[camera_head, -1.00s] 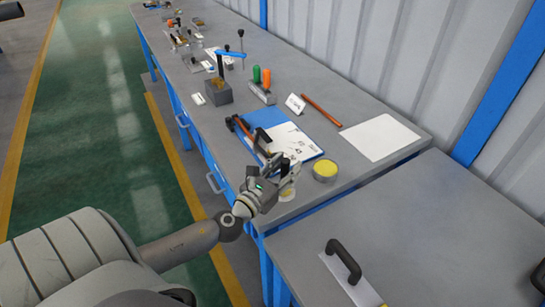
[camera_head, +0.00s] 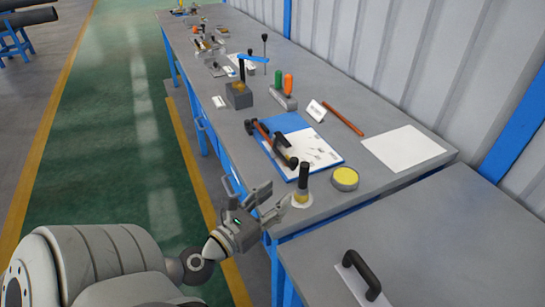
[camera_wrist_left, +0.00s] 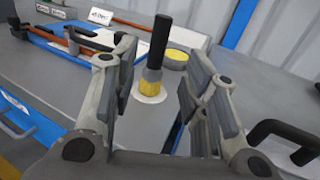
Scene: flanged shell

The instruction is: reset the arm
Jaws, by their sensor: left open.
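My left gripper (camera_head: 270,204) is open and empty at the near left edge of the long grey workbench. A black-handled tool with a yellow lower part (camera_head: 303,184) stands upright on a pale round base, just right of the gripper and apart from it. In the left wrist view my open fingers (camera_wrist_left: 160,92) frame the same black-handled tool (camera_wrist_left: 157,50), which stands beyond them with nothing gripped. My right gripper is not in view.
Near the tool are a round yellow-topped tin (camera_head: 345,178), a blue clipboard (camera_head: 285,125) with papers and tools, and a white sheet (camera_head: 404,148). Green floor (camera_head: 110,120) is clear at left.

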